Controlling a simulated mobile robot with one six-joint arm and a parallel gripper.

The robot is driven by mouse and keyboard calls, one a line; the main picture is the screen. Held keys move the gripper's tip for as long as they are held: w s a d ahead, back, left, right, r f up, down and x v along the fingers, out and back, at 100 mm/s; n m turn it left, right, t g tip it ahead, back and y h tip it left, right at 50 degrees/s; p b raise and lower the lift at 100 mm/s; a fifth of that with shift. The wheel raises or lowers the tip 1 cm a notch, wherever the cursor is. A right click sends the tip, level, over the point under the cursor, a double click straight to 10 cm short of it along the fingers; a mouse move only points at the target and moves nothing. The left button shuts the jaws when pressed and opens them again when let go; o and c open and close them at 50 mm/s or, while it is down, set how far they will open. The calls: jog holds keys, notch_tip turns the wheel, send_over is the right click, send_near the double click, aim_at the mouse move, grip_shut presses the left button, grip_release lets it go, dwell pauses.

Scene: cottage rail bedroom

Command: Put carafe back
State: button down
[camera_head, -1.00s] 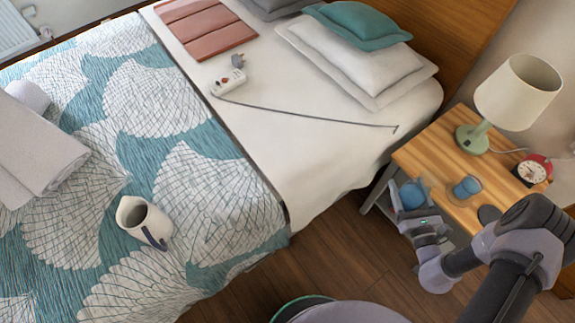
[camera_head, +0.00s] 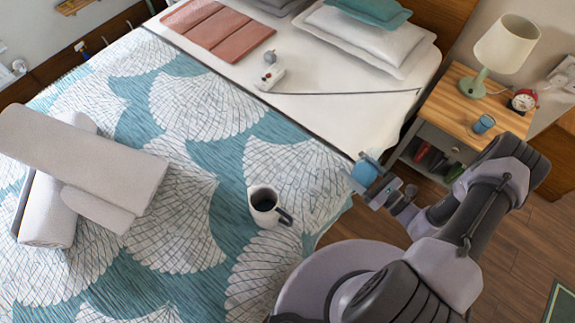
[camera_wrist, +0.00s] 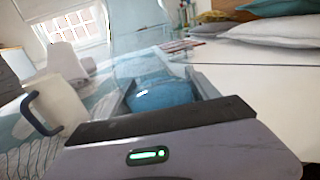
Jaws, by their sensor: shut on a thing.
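My gripper (camera_head: 375,184) is shut on a blue glass thing that I take to be the carafe (camera_head: 364,171). It holds it over the right edge of the bed, near where the patterned cover meets the white sheet. In the wrist view the carafe (camera_wrist: 162,93) sits between the two fingers, its lower part blue and clear glass showing beyond it. Its full outline is hard to make out. A bedside table (camera_head: 452,103) with a pale wooden top stands to the right of the bed. A blue tumbler (camera_head: 483,124) stands on it.
A lamp (camera_head: 503,48) and a red alarm clock (camera_head: 522,101) stand on the bedside table. A white jug (camera_head: 266,207) with a dark handle stands on the bed. Rolled towels (camera_head: 90,180) lie at left.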

jog(key=shift+a, duration=0.35)
jog(key=shift+w+a+f+b, duration=0.85)
jog(key=shift+w+a, duration=0.55)
jog(key=shift+a, duration=0.75)
jog(key=shift+w+a+f+b, duration=0.85)
jog(key=shift+w+a, duration=0.5)
jog(key=shift+a, duration=0.85)
jog(key=shift+w+a+f+b, duration=0.85)
jog(key=shift+w+a, duration=0.55)
jog(key=shift+a, duration=0.75)
jog(key=shift+f+b, duration=0.15)
jog(key=shift+b, duration=0.15)
jog(key=shift+c, duration=1)
grip_release()
